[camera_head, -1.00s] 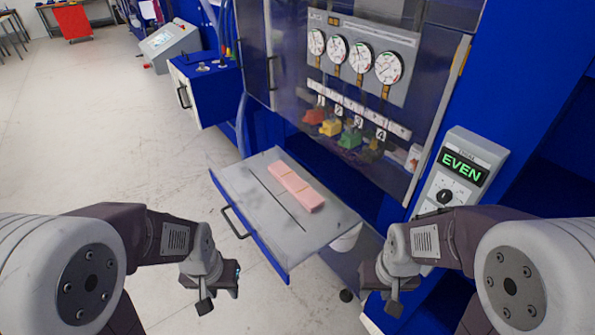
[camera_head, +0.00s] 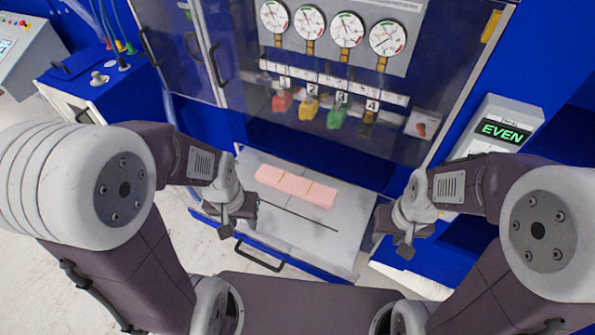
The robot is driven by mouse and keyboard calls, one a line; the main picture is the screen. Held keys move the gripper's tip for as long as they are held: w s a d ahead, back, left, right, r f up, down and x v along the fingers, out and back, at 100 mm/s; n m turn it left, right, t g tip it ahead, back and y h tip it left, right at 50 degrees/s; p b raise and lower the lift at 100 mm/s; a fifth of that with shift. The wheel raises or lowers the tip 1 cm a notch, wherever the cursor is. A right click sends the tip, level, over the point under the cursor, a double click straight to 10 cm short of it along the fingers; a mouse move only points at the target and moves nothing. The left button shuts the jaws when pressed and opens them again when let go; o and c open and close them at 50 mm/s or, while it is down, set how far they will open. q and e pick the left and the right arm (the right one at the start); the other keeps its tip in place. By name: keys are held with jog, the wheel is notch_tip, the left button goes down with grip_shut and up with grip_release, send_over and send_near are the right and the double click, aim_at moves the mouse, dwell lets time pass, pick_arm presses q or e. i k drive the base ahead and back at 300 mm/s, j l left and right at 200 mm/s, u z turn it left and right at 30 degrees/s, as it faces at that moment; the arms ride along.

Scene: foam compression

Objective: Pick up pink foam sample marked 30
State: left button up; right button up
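Pink foam samples (camera_head: 296,187) lie end to end in a row on the grey top of a pulled-out drawer (camera_head: 345,225). No number on them is readable, so I cannot tell which is marked 30. My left gripper (camera_head: 236,225) is at the drawer's left side, left of and a little below the row, apart from the foam. My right gripper (camera_head: 404,244) is off the drawer's right edge, apart from the foam. Both grippers are small and seen from behind; I cannot see whether their fingers are open.
Behind the drawer stands a blue cabinet with gauges (camera_head: 346,30) and numbered coloured levers (camera_head: 335,115) behind a clear panel. A display reading EVEN (camera_head: 505,131) is at right. The drawer's dark handle (camera_head: 258,256) faces me. A blue control box (camera_head: 95,85) stands at left.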

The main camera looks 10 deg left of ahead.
aim_at(317, 193)
jog(key=j+z, duration=0.25)
jog(key=j, duration=0.25)
jog(key=i+j+z, duration=0.1)
jog(key=j+z, duration=0.2)
jog(key=j, duration=0.2)
jog(key=j+z, duration=0.25)
jog(key=j, duration=0.2)
jog(key=k+j+z, duration=0.1)
jog(key=j+z, duration=0.2)
jog(key=j, duration=0.2)
jog(key=k+j+z, duration=0.1)
jog(key=j+z, duration=0.15)
jog(key=j, duration=0.2)
jog(key=k+j+z, duration=0.25)
jog(key=j, duration=0.2)
jog(key=k+j+z, duration=0.1)
jog(key=j+z, duration=0.2)
jog(key=j, duration=0.15)
jog(key=k+j+z, duration=0.4)
jog(key=j+z, duration=0.15)
jog(key=k+j+z, duration=0.25)
jog(key=j, duration=0.25)
jog(key=k+j+z, duration=0.3)
jog(key=i+j, duration=0.05)
